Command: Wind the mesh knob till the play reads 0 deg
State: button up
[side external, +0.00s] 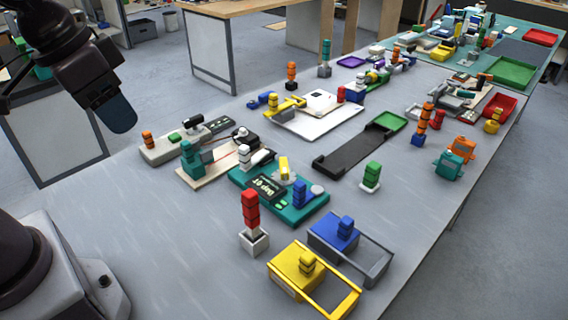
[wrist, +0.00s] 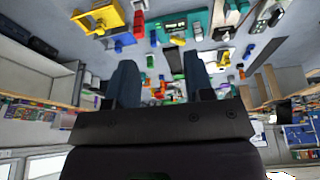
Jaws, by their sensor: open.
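A teal instrument box (side external: 310,212) with a dark display (side external: 266,187) sits mid-table in the side view. Its pale digits are too small to read surely. A blue stacked knob (side external: 299,194), a yellow piece and a grey disc stand on it. I cannot tell which part is the mesh knob. A teal unit, likely the same box, shows small in the wrist view (wrist: 172,24). My gripper (wrist: 158,62) is open and empty, its dark fingers apart. In the side view it hangs at the upper left, well away from the teal box.
A red knob on a white block (side external: 254,242) stands in front of the box, with yellow (side external: 288,282) and blue (side external: 329,235) frames to the right. A wooden-based unit (side external: 208,168) and a beige box (side external: 160,152) are close behind. The table's left front is clear.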

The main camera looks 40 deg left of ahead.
jog(key=w+d+f+n+g, duration=0.2)
jog(key=w+f, duration=0.4)
jog(key=w, duration=0.4)
jog(key=n+t+y, duration=0.1)
jog(key=n+y, duration=0.3)
jog(key=n, duration=0.5)
send_near(284, 164)
jog(key=x, duration=0.9)
jog(key=shift+f, duration=0.2)
grip_shut()
